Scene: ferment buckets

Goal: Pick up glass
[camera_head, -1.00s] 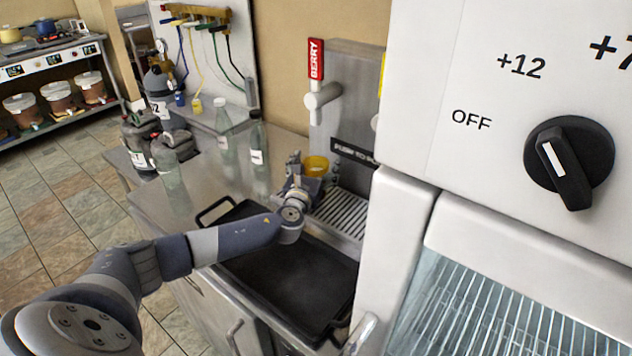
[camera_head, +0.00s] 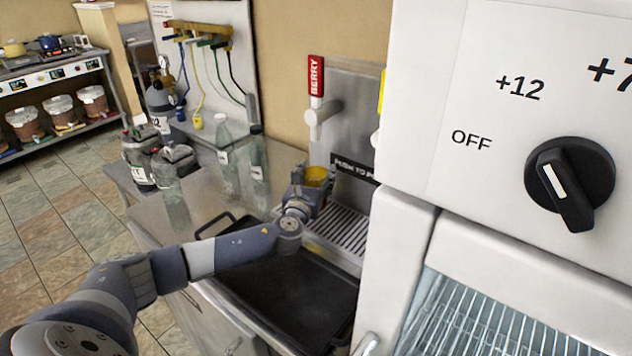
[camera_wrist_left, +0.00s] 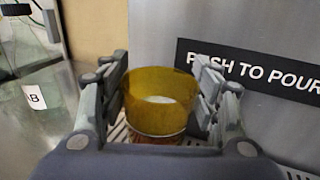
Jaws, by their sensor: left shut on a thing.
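The glass (camera_head: 317,174) is a small amber-yellow cup, upright near the drip grate below the tap. In the left wrist view the glass (camera_wrist_left: 160,101) sits between the finger pads, with its open rim toward the camera. My left gripper (camera_head: 308,184) is shut on it, with a finger on each side, as the left wrist view (camera_wrist_left: 160,95) shows. The gripper hides part of the glass in the head view. Whether the base touches the grate is hard to tell. My right gripper is not in view.
The tap with a red BERRY handle (camera_head: 316,85) stands above the grate (camera_head: 340,228). A black tray (camera_head: 290,290) lies in front. Clear bottles (camera_head: 258,160) stand on the steel counter to the left. A white cabinet with a black knob (camera_head: 569,180) fills the right.

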